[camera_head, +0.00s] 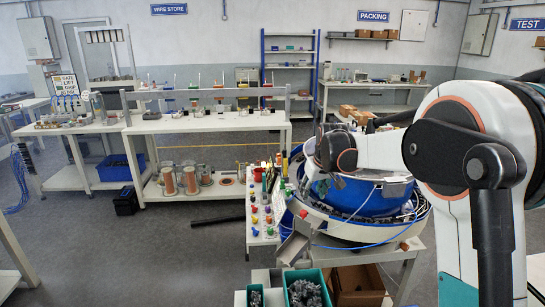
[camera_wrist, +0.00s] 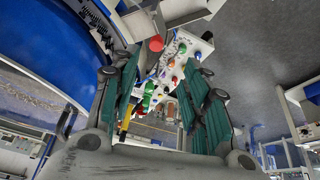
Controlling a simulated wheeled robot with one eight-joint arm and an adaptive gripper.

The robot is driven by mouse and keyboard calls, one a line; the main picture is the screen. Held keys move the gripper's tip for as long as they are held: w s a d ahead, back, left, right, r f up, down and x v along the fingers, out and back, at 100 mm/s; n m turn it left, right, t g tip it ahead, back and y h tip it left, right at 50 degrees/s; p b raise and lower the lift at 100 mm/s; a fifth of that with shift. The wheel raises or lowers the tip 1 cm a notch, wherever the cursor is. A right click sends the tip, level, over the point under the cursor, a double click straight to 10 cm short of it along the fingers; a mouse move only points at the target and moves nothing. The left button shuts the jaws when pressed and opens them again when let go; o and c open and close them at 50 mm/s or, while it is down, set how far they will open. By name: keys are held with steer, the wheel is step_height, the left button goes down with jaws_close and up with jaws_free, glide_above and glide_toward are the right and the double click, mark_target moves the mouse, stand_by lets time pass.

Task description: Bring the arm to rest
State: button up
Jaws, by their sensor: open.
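My arm reaches in from the right of the head view and bends down over the connector bowl (camera_head: 365,202), which is blue with a white outer rim. My gripper (camera_wrist: 162,72) shows in the wrist view as two fingers with teal pads, spread apart with nothing held between them. In the head view the gripper is small and partly hidden by the arm and bowl. The bowl's blue wall (camera_wrist: 45,38) fills the left of the wrist view. A panel of coloured knobs (camera_head: 256,228) stands left of the bowl and appears beyond the fingers in the wrist view (camera_wrist: 190,45).
Teal bins (camera_head: 306,280) with dark parts stand in front of the bowl. A grey chute (camera_head: 294,247) and a blue cable lie close by. A white workbench (camera_head: 205,124) stands behind on the left. The floor (camera_head: 150,250) at front left is clear.

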steer(key=s+r+m+t+b, duration=0.1)
steer(key=s+r+b, duration=0.1)
steer(key=s, duration=0.9)
steer(key=s+r+b, duration=0.2)
steer(key=s+b, duration=0.1)
steer(key=s, duration=0.9)
steer(key=s+f+b, duration=0.2)
steer(key=s+f, duration=0.3)
steer(key=s, duration=0.4)
steer(key=s+f+m+t+b, duration=0.1)
steer(key=s+f, duration=0.4)
steer(key=s, duration=0.5)
steer(key=shift+a+f+m+t+h+b, duration=0.2)
steer(key=shift+m+t+h+b, duration=0.1)
steer(key=shift+b, duration=0.3)
